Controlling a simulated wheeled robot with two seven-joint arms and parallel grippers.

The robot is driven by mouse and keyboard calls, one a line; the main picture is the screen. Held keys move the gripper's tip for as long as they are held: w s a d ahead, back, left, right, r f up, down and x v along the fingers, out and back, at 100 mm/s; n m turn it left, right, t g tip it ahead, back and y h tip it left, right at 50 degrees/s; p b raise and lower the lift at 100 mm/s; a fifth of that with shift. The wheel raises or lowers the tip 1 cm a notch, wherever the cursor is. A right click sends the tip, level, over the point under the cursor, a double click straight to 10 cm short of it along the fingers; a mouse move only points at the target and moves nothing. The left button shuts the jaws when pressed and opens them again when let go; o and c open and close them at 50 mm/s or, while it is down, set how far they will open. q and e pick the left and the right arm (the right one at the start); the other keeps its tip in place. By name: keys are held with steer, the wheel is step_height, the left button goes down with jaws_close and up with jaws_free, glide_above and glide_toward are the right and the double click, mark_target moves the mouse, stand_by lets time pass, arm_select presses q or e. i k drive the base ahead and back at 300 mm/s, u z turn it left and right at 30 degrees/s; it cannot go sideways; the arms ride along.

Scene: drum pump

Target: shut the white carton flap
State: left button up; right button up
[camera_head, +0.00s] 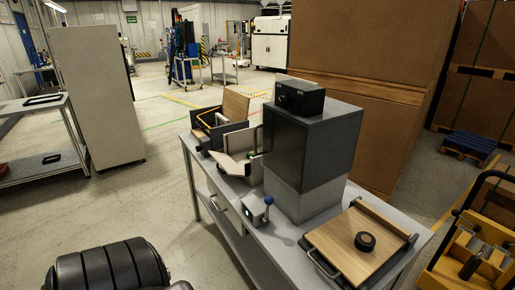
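A small box with pale, off-white panels (238,164) stands on the grey workbench, left of the dark cabinet. It looks like the white carton. One pale panel leans out at its front left, and its top looks open. The cabinet partly hides its right side, so I cannot tell exactly how the flap is hinged.
The workbench (238,186) also holds a dark cabinet (310,145) with a black box (299,96) on top, a wooden-lidded case (236,106), a blue-knobbed lever unit (257,213) and a wooden board (350,250). A black ribbed shape (108,270) is in front.

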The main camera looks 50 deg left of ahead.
mark_target(231, 166)
steer(key=u, duration=0.7)
steer(key=k, duration=0.4)
steer(key=u, duration=1.05)
steer(key=i, duration=0.5)
